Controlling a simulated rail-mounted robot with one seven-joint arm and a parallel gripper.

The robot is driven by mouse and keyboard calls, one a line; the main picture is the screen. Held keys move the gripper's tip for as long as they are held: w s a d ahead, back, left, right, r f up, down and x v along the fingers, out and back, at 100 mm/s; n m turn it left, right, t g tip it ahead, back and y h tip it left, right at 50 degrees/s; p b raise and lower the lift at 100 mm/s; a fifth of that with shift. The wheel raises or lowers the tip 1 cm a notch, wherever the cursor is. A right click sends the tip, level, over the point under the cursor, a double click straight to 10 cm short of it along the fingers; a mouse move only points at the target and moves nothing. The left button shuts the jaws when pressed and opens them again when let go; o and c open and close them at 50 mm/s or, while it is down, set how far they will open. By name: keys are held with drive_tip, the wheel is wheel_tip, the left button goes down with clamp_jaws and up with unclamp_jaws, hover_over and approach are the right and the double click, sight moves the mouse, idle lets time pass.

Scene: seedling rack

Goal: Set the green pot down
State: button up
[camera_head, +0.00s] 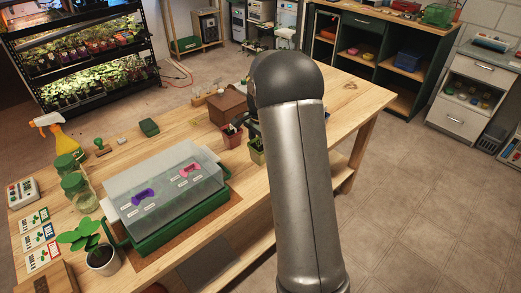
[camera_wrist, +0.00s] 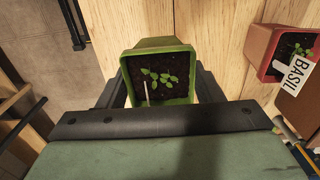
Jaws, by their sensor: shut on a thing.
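The green pot (camera_head: 257,156) holds dark soil and a small seedling. In the wrist view the green pot (camera_wrist: 188,101) sits between the two dark fingers of my gripper (camera_wrist: 161,88), which is shut on it. A thin white stake stands in its soil. In the head view my arm hides most of my gripper, and the pot shows just left of the arm, over the near side of the wooden table (camera_head: 183,129). I cannot tell whether its base touches the tabletop.
A reddish pot (camera_head: 232,137) stands close by on the left; in the wrist view this reddish pot (camera_wrist: 262,43) bears a BASIL label (camera_wrist: 294,75). A clear-lidded propagator (camera_head: 165,185) with a green base stands further left. A brown box (camera_head: 227,106) lies behind. Bare wood shows beside the green pot.

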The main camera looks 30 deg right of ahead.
sight(260, 151)
drive_tip(key=shift+f, duration=1.4)
drive_tip(key=shift+s, duration=0.1)
drive_tip(key=shift+f, duration=0.1)
drive_tip(key=o, duration=1.1)
drive_tip(key=shift+c, duration=0.2)
